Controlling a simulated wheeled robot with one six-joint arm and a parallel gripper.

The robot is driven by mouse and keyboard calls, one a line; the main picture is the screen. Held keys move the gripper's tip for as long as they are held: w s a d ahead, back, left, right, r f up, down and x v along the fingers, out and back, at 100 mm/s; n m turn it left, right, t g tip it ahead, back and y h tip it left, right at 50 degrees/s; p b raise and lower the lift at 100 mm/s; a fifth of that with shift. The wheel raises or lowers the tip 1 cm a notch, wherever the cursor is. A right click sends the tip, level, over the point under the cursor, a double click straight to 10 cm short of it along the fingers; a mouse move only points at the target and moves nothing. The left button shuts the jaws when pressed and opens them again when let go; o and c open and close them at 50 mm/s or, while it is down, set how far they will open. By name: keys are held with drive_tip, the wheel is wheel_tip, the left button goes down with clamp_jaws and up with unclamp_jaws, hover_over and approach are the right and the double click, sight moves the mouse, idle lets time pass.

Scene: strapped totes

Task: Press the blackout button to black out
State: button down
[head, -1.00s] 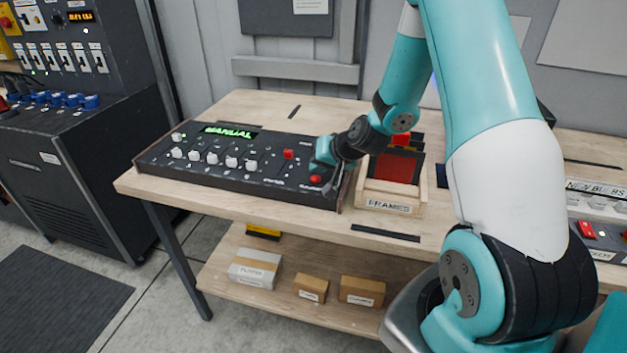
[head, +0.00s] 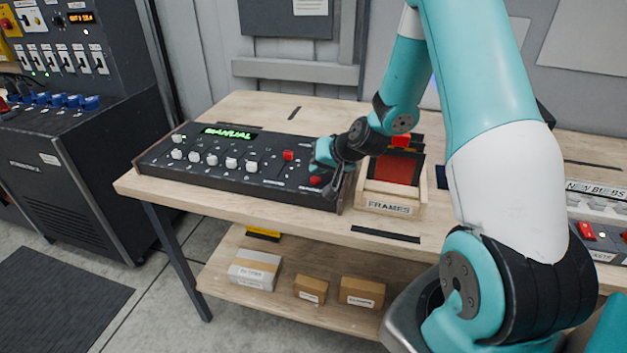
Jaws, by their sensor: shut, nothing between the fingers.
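The lighting console (head: 212,175) is a dark slanted panel on the wooden table, with white fader knobs, a red fader knob (head: 288,155) and a green display (head: 229,133) reading MANUAL. A round red button (head: 315,181) sits at its right front corner; its label is too small to read. My gripper (head: 325,186) is shut and empty, pointing down at the right end of the console, right beside the red button. I cannot tell whether the fingertips touch the button. The arm hides part of the console's right edge.
A wooden box labelled FRAMES (head: 390,207) with red frames stands just right of the console, close to my wrist. A box of bulbs (head: 596,187) and a red switch (head: 586,230) are at the far right. A dark rack (head: 75,170) stands left. Cartons lie on the lower shelf (head: 225,290).

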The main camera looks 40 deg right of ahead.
sight(318, 178)
drive_tip(key=shift+f, duration=0.1)
idle(0.6)
drive_tip(key=shift+f+b, duration=0.3)
drive_tip(key=shift+b, duration=0.15)
drive_tip(key=shift+f+b, duration=0.4)
idle(0.4)
drive_tip(key=shift+r, duration=0.1)
drive_tip(key=shift+r+p, duration=0.6)
drive_tip(key=shift+r, duration=0.1)
wheel_tip(318, 178, up, 5)
drive_tip(key=p, duration=0.3)
drive_tip(key=shift+p, duration=0.35)
idle(0.6)
